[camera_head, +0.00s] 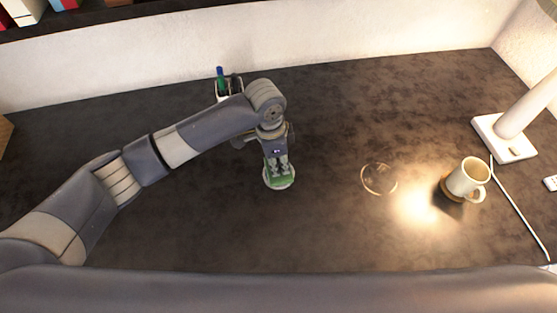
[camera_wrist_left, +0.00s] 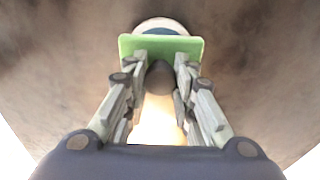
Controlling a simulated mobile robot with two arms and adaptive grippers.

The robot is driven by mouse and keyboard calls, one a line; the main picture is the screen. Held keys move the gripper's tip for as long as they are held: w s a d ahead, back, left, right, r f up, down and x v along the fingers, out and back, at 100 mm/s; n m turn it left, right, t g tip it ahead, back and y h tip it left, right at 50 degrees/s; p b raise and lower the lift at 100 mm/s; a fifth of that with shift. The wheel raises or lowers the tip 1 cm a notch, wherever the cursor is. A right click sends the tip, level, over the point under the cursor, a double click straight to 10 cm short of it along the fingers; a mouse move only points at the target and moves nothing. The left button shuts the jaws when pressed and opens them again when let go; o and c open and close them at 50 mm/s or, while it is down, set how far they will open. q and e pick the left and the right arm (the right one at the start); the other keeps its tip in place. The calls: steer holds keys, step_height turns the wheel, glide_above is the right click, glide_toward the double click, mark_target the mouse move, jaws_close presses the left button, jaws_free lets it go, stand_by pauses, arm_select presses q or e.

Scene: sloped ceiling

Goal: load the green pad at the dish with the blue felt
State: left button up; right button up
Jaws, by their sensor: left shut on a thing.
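My left gripper (camera_head: 279,170) points down and is shut on the green pad, at what looks like a dark knob on it. The green pad (camera_head: 281,181) is seen over the dish (camera_head: 292,184) in the head view and hides most of it. In the left wrist view the green pad (camera_wrist_left: 192,44) lies across my left fingertips (camera_wrist_left: 160,72). Beyond its far edge show the white rim of the dish (camera_wrist_left: 160,21) and a strip of blue felt (camera_wrist_left: 160,31). I cannot tell whether pad and felt touch. My right gripper is not in view.
A clear round dish or ring (camera_head: 379,179) lies to the right on the dark desk (camera_head: 330,230). Further right are a mug (camera_head: 465,181) and a white lamp base (camera_head: 503,138) with a cable. A pen holder (camera_head: 229,88) stands behind my left arm. The desk between is free.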

mark_target(279, 162)
arm_select(q)
steer(key=shift+f, duration=0.1)
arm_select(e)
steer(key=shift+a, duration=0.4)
arm_select(q)
steer(key=shift+f, duration=0.3)
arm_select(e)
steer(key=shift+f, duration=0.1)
arm_select(q)
steer(key=shift+f, duration=0.1)
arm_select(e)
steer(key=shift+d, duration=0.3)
arm_select(q)
steer(key=shift+s+f, duration=0.1)
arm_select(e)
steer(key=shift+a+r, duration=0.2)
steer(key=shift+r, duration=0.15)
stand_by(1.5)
arm_select(q)
steer(key=shift+p, duration=0.3)
step_height(279, 162, up, 7)
steer(key=p, duration=0.8)
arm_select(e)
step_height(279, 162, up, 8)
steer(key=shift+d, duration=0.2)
